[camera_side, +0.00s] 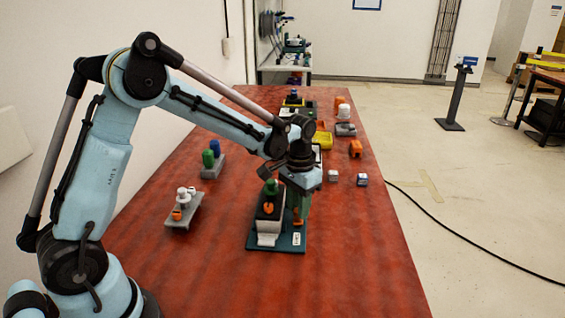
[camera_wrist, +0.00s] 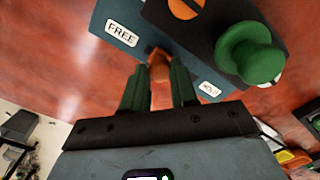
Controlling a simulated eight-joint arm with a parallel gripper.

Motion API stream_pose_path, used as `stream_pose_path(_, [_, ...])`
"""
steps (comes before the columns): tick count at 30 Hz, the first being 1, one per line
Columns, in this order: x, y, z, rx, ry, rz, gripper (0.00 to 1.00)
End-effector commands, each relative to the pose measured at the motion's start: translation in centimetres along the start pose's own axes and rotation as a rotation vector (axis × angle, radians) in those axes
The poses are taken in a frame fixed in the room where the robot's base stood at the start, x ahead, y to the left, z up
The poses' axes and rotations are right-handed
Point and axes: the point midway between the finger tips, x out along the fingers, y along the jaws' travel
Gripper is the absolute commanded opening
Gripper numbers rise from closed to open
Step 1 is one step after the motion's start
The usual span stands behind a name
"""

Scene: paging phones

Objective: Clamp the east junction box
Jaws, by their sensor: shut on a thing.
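A black and white box (camera_side: 269,217) with a green knob (camera_side: 270,187) and an orange knob (camera_side: 268,208) stands on a dark teal plate (camera_side: 285,242). In the wrist view the green knob (camera_wrist: 250,52) and the orange slotted knob (camera_wrist: 186,8) show on the box's dark top. The plate carries a "FREE" label (camera_wrist: 122,33) and a second label (camera_wrist: 209,89) that seems to read "HOLD". My gripper (camera_side: 300,217) points down beside the box. Its green fingers (camera_wrist: 158,85) are shut on an orange lever (camera_wrist: 159,66) between the two labels. The lever's base is partly hidden.
A grey stand with white and orange parts (camera_side: 184,208) and one with green and blue cylinders (camera_side: 212,162) stand to the left. Small cubes (camera_side: 361,180), an orange piece (camera_side: 355,148) and a yellow tray (camera_side: 323,140) lie farther back. The near table is clear.

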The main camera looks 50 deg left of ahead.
Motion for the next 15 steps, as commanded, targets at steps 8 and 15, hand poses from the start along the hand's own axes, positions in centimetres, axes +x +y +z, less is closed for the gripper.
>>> stream_pose_path(8, [0.0,-0.4,-0.5,-0.001,0.000,0.000,0.00])
stream_pose_path(15, [0.0,-2.9,-3.0,-0.003,0.001,0.000,0.00])
